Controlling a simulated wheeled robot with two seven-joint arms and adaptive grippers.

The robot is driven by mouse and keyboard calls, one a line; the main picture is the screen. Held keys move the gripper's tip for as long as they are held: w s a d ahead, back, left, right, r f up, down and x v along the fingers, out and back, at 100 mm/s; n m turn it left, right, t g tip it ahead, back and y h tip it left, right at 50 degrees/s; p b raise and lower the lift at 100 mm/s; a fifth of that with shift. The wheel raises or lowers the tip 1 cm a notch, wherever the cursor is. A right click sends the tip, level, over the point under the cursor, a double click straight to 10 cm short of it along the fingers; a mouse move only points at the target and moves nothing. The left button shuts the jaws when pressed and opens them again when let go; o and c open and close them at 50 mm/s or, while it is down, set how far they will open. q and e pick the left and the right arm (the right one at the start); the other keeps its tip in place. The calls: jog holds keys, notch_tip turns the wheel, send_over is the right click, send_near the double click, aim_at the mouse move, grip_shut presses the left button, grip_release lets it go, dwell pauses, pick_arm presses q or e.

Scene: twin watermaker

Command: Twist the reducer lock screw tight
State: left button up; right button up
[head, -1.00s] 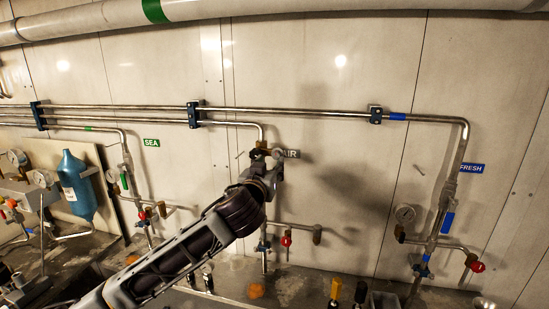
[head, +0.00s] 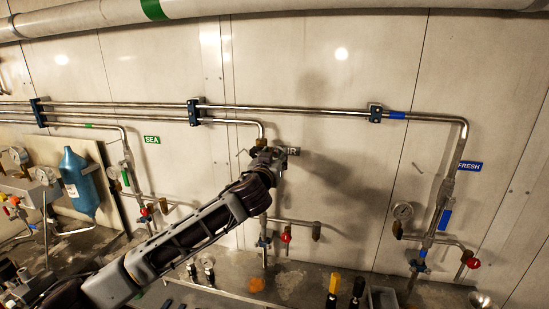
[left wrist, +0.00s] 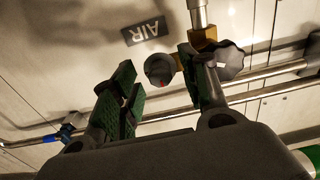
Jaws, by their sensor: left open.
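My left gripper (head: 266,160) is raised to the AIR pipe on the wall, over the fittings beside the AIR label (head: 292,151). In the left wrist view my left gripper (left wrist: 158,78) is open, its green-padded fingers apart. A small round grey piece with a red mark (left wrist: 160,68), perhaps the reducer lock screw, shows between and just beyond the fingertips. It joins a brass body (left wrist: 203,38) on the pipe. A dark lobed knob (left wrist: 228,62) shows behind the right-hand finger. I cannot tell whether either finger touches anything. My right gripper is not in view.
Below the AIR pipe is a branch with a red-handled valve (head: 285,238). The SEA line (head: 128,170) is to the left with a blue bottle (head: 80,183). The FRESH line (head: 447,190) with a gauge (head: 403,211) is to the right. Wall between AIR and FRESH is clear.

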pick_arm(q)
grip_shut()
jog(key=shift+m+b, duration=0.55)
jog(key=shift+m, duration=1.25)
jog(key=m+p, duration=0.1)
jog(key=m, duration=0.4)
jog(key=shift+m, duration=0.3)
jog(key=m, duration=0.5)
jog(key=shift+a+r, duration=0.1)
jog(key=shift+m, duration=1.9)
